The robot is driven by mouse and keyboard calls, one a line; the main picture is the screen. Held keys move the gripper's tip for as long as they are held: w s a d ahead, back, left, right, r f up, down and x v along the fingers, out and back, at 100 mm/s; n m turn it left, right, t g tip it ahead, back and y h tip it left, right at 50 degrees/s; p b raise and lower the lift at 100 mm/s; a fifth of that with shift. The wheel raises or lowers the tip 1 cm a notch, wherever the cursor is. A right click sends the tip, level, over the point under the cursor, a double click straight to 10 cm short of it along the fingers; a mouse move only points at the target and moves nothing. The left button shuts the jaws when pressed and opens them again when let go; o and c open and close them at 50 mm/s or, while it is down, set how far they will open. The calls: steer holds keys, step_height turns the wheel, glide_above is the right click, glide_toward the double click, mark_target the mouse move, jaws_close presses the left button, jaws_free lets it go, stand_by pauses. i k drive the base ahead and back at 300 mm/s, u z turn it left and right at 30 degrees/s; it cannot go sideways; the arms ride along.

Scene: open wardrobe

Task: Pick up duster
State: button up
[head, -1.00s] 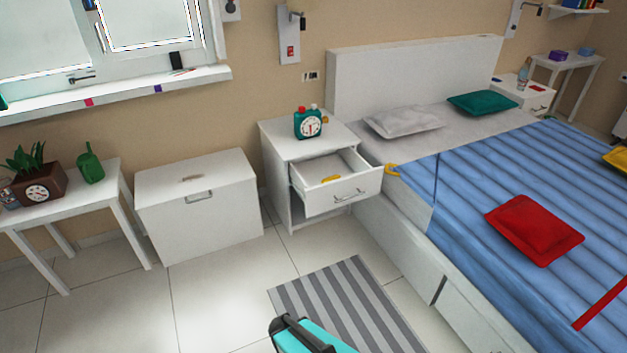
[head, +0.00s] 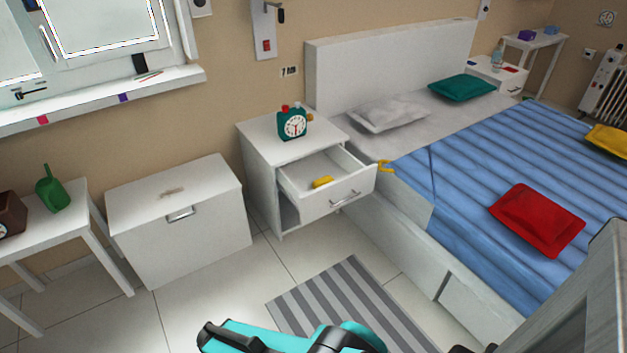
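I cannot pick out a thing that is clearly a duster in the head view. A small yellow item (head: 322,182) lies in the open drawer (head: 347,203) of the white nightstand (head: 262,155); its kind is unclear. A thin brownish item (head: 172,191) lies on the lid of the white chest (head: 180,225); it is too small to name. Teal and black parts of my arm show at the bottom edge. My gripper's fingertips are not visible.
A teal and red alarm clock (head: 292,123) stands on the nightstand. A green scoop-like item (head: 51,188) stands on the white side table (head: 70,208). The bed (head: 455,165) fills the right side. A striped rug (head: 345,300) lies on open floor. A grey panel (head: 590,300) blocks the lower right.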

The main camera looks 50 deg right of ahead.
mark_target(325, 179)
steer(key=z, duration=0.15)
steer(key=i, duration=0.7)
steer(key=z, duration=0.7)
steer(key=i, duration=0.4)
steer(key=z, duration=0.2)
